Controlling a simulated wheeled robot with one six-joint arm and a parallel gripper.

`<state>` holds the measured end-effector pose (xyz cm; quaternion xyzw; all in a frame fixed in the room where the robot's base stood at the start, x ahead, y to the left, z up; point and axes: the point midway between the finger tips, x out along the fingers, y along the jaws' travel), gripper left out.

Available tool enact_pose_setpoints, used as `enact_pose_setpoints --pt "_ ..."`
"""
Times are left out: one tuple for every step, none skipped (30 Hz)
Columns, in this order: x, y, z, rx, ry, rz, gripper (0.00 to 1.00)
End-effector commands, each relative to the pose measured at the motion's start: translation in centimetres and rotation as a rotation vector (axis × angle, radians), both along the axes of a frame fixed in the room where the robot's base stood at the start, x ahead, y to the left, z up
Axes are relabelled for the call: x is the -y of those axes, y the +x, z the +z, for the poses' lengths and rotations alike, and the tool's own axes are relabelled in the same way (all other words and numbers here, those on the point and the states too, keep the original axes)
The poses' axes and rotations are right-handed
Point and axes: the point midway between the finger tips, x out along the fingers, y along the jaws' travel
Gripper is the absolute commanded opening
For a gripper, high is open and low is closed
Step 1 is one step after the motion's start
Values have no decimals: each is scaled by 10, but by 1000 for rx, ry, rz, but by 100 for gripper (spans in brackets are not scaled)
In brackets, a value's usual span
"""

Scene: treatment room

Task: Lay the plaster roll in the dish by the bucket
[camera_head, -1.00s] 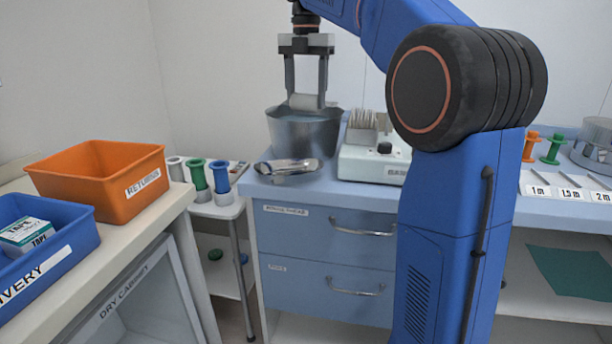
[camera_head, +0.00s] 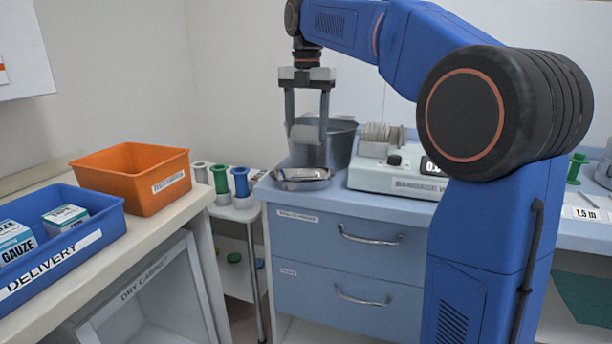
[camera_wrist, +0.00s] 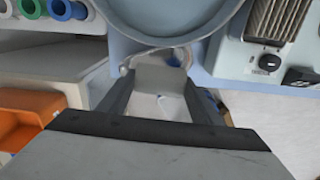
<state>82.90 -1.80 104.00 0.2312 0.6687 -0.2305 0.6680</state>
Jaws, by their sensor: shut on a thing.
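The roll lies crosswise between the fingertips and also shows in the wrist view (camera_wrist: 160,78). The shiny metal dish (camera_head: 302,180) rests on the blue counter's front left corner. The grey metal bucket (camera_head: 342,148) stands just behind and right of the dish, partly hidden by the gripper. Its round rim fills the top of the wrist view (camera_wrist: 165,42).
A pale bandage machine (camera_head: 395,180) stands right of the bucket. An orange bin (camera_head: 135,185) and a blue delivery tray (camera_head: 75,245) sit on the left table. Green and blue spools (camera_head: 230,180) stand between table and counter.

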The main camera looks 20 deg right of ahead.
Motion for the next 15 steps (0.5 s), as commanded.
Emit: enact_pose_setpoints --pt "-6 -1 -3 -1 0 13 34" --pt "-9 -1 -4 -1 1 18 34" --pt "-12 -1 -5 0 0 25 34" --pt "-14 -1 -6 0 0 29 34" --pt "-15 -1 -8 0 0 32 34" --pt "-17 -1 -11 -1 0 35 34" --pt "-17 -2 -15 -2 0 37 34" --pt "-18 -2 -19 -3 0 37 34" --pt "-18 -2 -25 -2 0 38 34" --pt "-18 -2 -31 -4 0 38 34" --pt "-18 -2 -36 -3 0 37 34" --pt "-18 -2 -43 -3 0 37 34" --pt "-18 -2 -47 -4 0 37 34" --pt "-18 -2 -51 -1 0 37 34" --pt "-17 -2 -56 -3 0 37 34"
